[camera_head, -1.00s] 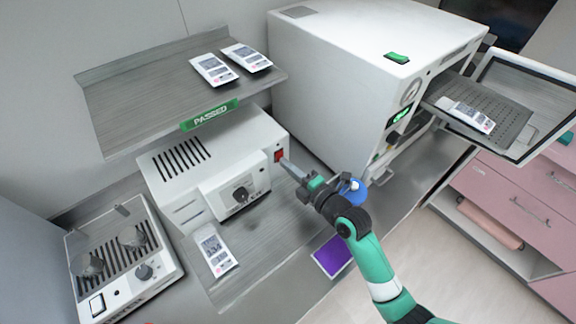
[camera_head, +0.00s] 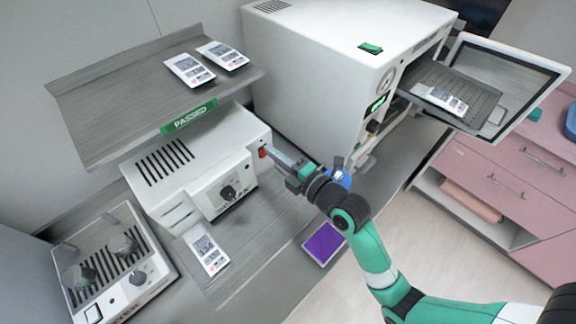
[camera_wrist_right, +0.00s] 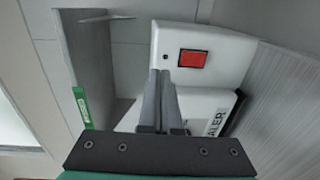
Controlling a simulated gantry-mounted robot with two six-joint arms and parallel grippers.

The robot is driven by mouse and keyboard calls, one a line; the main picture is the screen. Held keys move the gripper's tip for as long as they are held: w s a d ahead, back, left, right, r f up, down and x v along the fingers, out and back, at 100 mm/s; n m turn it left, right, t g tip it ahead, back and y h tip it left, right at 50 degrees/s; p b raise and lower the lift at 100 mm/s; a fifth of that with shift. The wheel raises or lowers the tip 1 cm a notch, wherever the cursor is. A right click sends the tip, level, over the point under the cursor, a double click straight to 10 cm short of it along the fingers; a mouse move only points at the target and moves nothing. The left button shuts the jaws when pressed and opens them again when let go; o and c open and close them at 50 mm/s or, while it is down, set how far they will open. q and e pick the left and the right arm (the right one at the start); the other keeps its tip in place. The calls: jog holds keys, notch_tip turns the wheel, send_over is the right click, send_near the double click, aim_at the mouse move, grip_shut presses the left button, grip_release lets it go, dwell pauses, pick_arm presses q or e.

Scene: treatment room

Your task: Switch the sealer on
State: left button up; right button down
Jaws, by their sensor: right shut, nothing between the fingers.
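The sealer (camera_head: 200,165) is a white box with a black dial (camera_head: 228,192) on its front, standing under the grey shelf. Its red switch (camera_head: 262,152) is at the right end of the front; it shows whole in the right wrist view (camera_wrist_right: 193,59), with part of the sealer's label below. My right gripper (camera_head: 269,151) is shut and empty, its fingertips close to the switch. In the right wrist view the shut fingertips (camera_wrist_right: 160,76) are just left of and below the switch; I cannot tell whether they touch the panel. My left gripper is not in view.
A grey shelf (camera_head: 110,105) with a green PASSED sign (camera_head: 189,116) and two pouches overhangs the sealer. A large white machine (camera_head: 320,65) with an open door stands to the right. A pouch (camera_head: 206,250) and a purple pad (camera_head: 324,243) lie in front.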

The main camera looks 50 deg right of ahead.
pick_arm(q)
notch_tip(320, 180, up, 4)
jog(key=p, duration=0.3)
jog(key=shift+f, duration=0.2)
pick_arm(e)
jog(key=s+a+r, duration=0.5)
jog(key=s+r, duration=0.1)
jog(key=s, duration=0.3)
jog(key=shift+s+a+r, duration=0.15)
jog(key=shift+s+a, duration=0.05)
jog(key=shift+a, duration=0.2)
